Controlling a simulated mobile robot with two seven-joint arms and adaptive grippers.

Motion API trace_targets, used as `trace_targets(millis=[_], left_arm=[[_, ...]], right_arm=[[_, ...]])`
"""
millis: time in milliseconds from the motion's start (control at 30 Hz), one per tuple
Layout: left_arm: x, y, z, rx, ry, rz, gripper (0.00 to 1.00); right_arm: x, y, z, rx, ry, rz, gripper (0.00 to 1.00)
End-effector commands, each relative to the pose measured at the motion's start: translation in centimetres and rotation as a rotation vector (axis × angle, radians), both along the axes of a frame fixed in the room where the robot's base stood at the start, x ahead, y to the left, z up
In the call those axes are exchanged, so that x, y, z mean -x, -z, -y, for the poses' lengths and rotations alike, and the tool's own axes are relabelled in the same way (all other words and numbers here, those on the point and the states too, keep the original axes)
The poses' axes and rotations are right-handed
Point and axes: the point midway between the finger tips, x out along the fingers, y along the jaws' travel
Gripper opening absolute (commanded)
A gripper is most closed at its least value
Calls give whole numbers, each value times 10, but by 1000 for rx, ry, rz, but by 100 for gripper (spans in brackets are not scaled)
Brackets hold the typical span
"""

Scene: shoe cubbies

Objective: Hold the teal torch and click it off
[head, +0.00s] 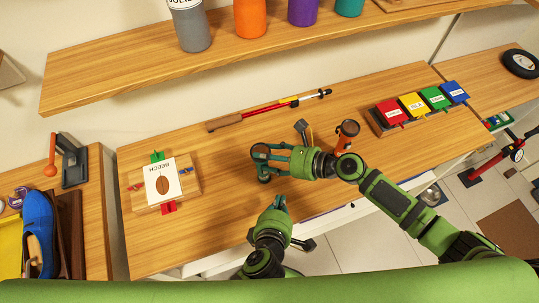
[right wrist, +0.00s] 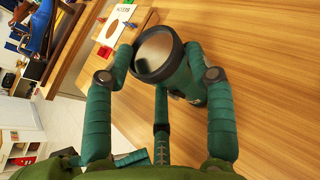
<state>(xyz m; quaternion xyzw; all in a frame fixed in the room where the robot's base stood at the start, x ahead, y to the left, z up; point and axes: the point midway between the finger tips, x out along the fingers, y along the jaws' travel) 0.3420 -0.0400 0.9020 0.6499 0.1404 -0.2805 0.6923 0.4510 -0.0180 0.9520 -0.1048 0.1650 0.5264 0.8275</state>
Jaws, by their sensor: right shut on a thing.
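The teal torch (right wrist: 182,82) is between the fingers of my right gripper (right wrist: 160,72) in the right wrist view. Its round, dark-rimmed lens end faces the camera, and the lens looks grey and unlit. The switch is not clearly visible. In the head view my right gripper (head: 263,162) is shut on the torch over the middle of the wooden bench, and the fingers hide most of the torch. My left gripper (head: 279,203) is just below it in the picture, close to the bench's front edge and apart from the torch. Its finger gap is not clear.
A wooden block with a BEECH card (head: 163,181) and coloured clips sits left on the bench (head: 225,215). A red stick-like tool (head: 270,109) lies behind. A brown-orange object (head: 347,131) and a rack of coloured blocks (head: 418,105) stand right. A bottle shelf (head: 140,65) hangs above.

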Motion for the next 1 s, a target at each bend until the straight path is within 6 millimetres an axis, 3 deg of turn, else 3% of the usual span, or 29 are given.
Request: trace_targets(millis=[133, 167, 200, 667, 1000], left_arm=[[0, 0, 0, 0, 0, 0, 0], [0, 0, 0, 0, 0, 0, 0], [0, 0, 0, 0, 0, 0, 0], [0, 0, 0, 0, 0, 0, 0], [0, 0, 0, 0, 0, 0, 0]], right_arm=[[0, -1, 0, -1, 0, 0, 18], [0, -1, 0, -1, 0, 0, 67], [0, -1, 0, -1, 0, 0, 83], [3, -2, 6, 0, 1, 0, 83], [29, -27, 62, 4, 0, -2, 83]])
